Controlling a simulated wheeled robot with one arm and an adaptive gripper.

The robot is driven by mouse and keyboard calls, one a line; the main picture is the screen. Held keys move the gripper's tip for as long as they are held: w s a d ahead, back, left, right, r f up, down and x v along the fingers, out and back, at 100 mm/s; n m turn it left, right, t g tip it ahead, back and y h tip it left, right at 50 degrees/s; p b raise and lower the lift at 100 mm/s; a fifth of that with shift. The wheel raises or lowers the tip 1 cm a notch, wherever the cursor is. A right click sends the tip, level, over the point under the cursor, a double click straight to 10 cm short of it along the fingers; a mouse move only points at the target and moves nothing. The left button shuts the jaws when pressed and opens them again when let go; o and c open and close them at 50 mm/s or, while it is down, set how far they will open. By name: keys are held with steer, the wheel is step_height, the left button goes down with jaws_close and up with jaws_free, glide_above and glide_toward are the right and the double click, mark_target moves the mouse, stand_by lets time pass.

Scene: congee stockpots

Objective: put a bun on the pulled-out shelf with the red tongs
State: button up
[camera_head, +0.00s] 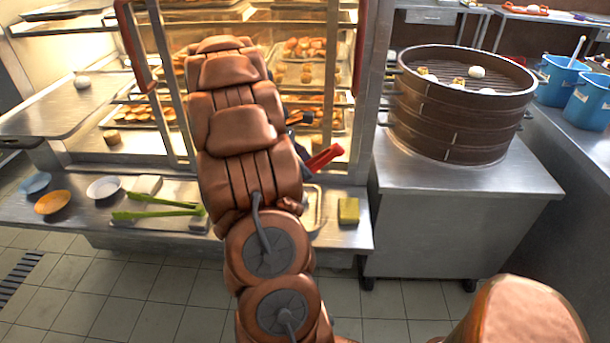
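The pulled-out shelf (50,112) is a bare metal sheet sticking out at the left of the glass cabinet. A pale round bun (82,82) sits near its back. The red tongs (325,157) show only in part, to the right of my arm above the counter. Dark parts beside them may belong to my gripper, but my arm hides most of it. I cannot tell whether it grips the tongs. Pale and yellowish buns (477,72) lie in the top of the round brown steamer (460,125) at the right.
Green tongs (155,212), a white plate (103,187), an orange plate (53,202) and a yellow-green sponge (348,210) lie on the low counter. Cabinet shelves hold trays of pastries (303,72). Blue buckets (560,80) stand far right. Tiled floor in front is open.

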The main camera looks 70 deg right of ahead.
steer(key=shift+f+b, duration=0.2)
steer(key=shift+b, duration=0.2)
steer(key=shift+f+b, duration=1.5)
steer(key=shift+f, duration=1.05)
steer(key=shift+c, duration=0.2)
steer(key=c, duration=0.8)
step_height(320, 180, up, 12)
steer(key=p, duration=0.9)
steer(key=shift+c, duration=0.5)
